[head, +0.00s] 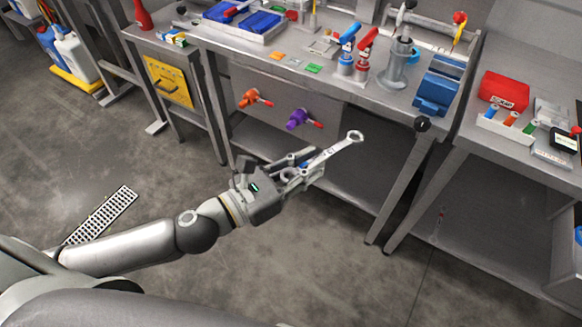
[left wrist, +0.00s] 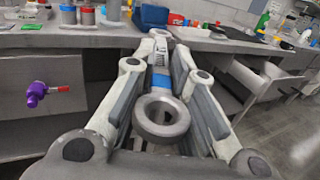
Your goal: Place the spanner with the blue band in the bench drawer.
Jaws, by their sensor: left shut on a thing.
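The spanner is a grey metal one with a ring end (head: 355,136), and it also shows in the left wrist view (left wrist: 162,117). Its blue band (left wrist: 160,82) lies between the fingers. My left gripper (head: 306,172) is shut on the spanner and holds it in the air in front of the main bench. The far ring end points up and right, and the near ring end faces the wrist camera. A yellow front with a dark handle (head: 168,82) hangs under the small bench at the left; it looks like a closed drawer. My right gripper is not in view.
An orange valve (head: 255,98) and a purple valve (head: 298,119) stick out from the main bench's front. The bench top (head: 330,85) carries blue trays, bottles and a blue vise (head: 438,90). A perforated strip (head: 103,214) lies on the otherwise clear near floor.

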